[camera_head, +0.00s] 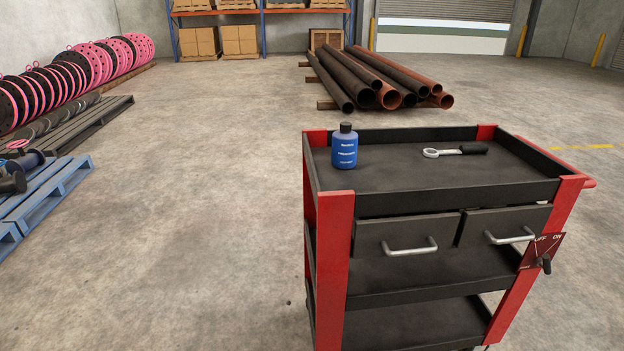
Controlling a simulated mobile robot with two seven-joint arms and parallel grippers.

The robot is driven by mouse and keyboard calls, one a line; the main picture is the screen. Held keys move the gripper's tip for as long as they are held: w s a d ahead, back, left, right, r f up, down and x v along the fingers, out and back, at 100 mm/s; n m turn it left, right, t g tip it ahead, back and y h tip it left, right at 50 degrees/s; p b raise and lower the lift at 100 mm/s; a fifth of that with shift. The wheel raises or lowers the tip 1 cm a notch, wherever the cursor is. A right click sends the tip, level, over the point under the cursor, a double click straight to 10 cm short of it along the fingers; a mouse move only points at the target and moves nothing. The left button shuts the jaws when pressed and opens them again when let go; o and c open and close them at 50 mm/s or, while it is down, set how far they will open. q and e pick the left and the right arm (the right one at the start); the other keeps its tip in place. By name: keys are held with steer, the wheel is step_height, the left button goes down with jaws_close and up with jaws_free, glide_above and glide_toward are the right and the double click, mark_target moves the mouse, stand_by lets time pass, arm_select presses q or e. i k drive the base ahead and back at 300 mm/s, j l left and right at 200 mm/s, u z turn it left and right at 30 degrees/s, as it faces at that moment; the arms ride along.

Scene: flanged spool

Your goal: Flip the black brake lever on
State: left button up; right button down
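The black brake lever (545,264) sits on a small red plate (553,247) on the front right post of a red and black tool cart (333,255). The plate is marked OFF on its left and ON on its right. The lever's dark knob hangs at the plate's lower part. It is too small to tell for sure which mark the lever is set to. Neither of my grippers is in view.
A blue bottle (344,147) and a wrench (455,151) are on the cart's top tray. Two drawers with silver handles (409,247) face front. Pipes (372,82) lie behind. A blue pallet (45,195) is at left. The floor left of the cart is clear.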

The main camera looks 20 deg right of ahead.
mark_target(545, 263)
steer(key=z, duration=1.3)
